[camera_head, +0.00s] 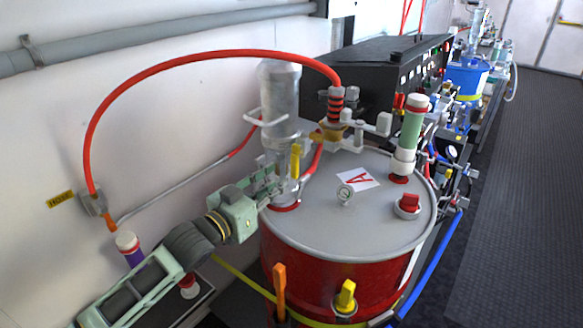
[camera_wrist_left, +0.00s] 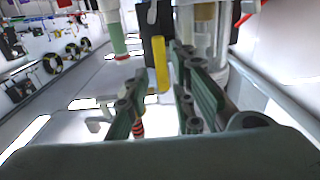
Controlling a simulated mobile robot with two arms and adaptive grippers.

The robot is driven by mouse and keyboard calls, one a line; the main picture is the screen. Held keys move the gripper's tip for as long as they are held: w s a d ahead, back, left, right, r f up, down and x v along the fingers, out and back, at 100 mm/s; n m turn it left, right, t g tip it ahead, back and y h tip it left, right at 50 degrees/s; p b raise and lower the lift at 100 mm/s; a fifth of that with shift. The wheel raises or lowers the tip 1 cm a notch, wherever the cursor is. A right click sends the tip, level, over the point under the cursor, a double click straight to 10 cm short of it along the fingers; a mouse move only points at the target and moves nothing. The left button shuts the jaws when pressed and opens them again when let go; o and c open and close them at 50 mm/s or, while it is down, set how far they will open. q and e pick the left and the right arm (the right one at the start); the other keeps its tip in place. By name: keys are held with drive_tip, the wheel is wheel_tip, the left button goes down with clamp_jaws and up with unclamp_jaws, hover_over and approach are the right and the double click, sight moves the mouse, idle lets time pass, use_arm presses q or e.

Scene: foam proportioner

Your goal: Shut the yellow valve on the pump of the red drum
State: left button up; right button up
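The red drum (camera_head: 330,285) stands in the middle of the head view with a grey lid. Its pump (camera_head: 279,100), a clear and grey upright cylinder, rises from the lid's left side. The yellow valve (camera_head: 295,160) is an upright handle low on the pump; it also shows in the left wrist view (camera_wrist_left: 160,64). My left gripper (camera_head: 271,184) reaches in from the left, close to the pump at valve height. In the left wrist view its green fingers (camera_wrist_left: 158,88) are apart, with the yellow handle just beyond and between them. Contact cannot be told. My right gripper is not in view.
A red hose (camera_head: 200,56) arches from the wall to the pump fittings. A black control box (camera_head: 385,65) is behind. Open floor (camera_head: 520,190) lies right.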

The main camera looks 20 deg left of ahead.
sight(293, 169)
use_arm(q)
drive_tip(key=p+x, duration=0.1)
drive_tip(key=x, duration=0.5)
drive_tip(key=shift+w, duration=0.15)
clamp_jaws()
